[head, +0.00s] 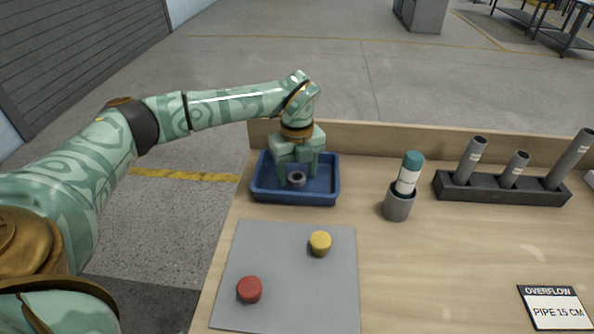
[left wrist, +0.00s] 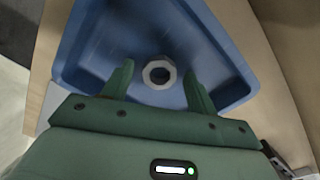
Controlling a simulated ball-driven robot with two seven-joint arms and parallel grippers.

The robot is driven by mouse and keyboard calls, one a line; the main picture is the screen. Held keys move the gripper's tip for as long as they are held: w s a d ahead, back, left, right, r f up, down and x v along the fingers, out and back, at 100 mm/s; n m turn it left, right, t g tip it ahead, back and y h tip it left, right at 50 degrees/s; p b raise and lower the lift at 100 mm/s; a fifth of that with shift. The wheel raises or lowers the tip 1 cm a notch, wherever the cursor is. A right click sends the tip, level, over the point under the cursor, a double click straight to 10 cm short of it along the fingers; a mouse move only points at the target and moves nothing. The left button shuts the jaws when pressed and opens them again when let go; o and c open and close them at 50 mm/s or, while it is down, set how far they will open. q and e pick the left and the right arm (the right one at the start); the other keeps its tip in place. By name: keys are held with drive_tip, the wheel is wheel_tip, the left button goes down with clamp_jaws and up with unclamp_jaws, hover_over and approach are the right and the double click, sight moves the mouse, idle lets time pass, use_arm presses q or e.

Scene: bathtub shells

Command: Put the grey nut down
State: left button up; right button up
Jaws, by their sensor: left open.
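The grey nut (head: 297,179) lies in the blue tray (head: 262,192) on the left part of the table. In the left wrist view the nut (left wrist: 159,73) rests on the tray floor (left wrist: 110,45), its hole facing up. My left gripper (head: 297,180) points down into the tray from above. In the left wrist view its two fingers (left wrist: 158,82) stand apart, one on each side of the nut, with visible gaps to it. My right gripper is in neither view.
A grey mat (head: 290,285) holds a red cap (head: 249,289) and a yellow cap (head: 320,243). A teal-topped bottle (head: 408,178) stands in a grey cup (head: 397,206). A dark rack (head: 500,193) holds several pipes. A sign (head: 555,310) lies front right. The table's centre is clear.

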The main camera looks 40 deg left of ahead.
use_arm(q)
wheel_tip(320, 180, up, 12)
drive_tip(key=p, duration=0.4)
drive_tip(key=shift+p, duration=0.4)
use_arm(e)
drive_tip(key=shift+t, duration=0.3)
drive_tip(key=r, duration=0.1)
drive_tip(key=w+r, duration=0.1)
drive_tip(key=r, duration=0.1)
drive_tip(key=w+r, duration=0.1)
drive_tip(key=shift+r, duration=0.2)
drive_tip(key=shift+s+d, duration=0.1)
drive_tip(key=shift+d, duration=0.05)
